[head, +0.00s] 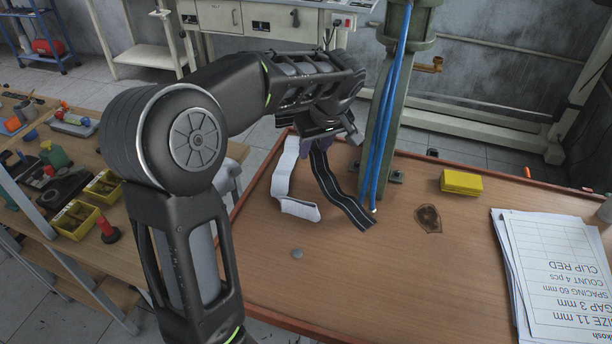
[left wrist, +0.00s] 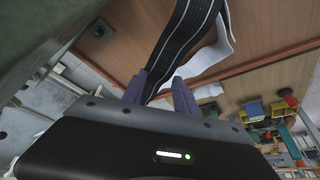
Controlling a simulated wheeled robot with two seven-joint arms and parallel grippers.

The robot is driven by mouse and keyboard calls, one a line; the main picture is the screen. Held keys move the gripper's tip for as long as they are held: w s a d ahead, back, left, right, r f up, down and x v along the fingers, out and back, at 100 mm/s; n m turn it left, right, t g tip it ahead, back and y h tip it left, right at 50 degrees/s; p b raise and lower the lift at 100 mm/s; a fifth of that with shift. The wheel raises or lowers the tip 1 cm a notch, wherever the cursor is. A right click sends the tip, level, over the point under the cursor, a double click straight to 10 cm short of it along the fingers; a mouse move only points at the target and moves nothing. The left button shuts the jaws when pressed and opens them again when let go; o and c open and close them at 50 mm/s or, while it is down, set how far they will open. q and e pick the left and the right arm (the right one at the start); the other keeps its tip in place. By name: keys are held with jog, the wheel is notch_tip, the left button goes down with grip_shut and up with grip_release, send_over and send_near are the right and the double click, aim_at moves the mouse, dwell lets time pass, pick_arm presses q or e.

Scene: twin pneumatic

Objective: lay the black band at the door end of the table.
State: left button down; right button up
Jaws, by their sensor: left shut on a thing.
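The black band (head: 340,193) has thin light stripes along it. Its upper part is at my left gripper (head: 311,143), and its length runs down and right, with the far end at the table top by the green post. In the left wrist view, the purple fingers of my left gripper (left wrist: 160,88) are shut on the black band (left wrist: 180,38). A white band (head: 290,188) is just left of the black one and shows behind it in the left wrist view (left wrist: 205,58). The wooden table (head: 345,285) is under both. My right gripper is not in view.
A green post (head: 385,130) with blue hoses (head: 383,145) stands close right of the black band. A yellow block (head: 461,182), a dark stain (head: 429,219), printed sheets (head: 555,265) and a small grey disc (head: 297,254) are on the table. The front middle is mostly clear.

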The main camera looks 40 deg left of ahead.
aim_at(316, 157)
pick_arm(q)
jog(key=shift+f, duration=2.3)
jog(key=shift+s+f+p, duration=0.1)
jog(key=shift+f+p, duration=0.35)
jog(key=shift+f, duration=1.4)
jog(key=c, duration=0.9)
grip_release()
jog(key=shift+c, duration=0.2)
jog(key=b+v, duration=0.1)
jog(key=v, duration=1.1)
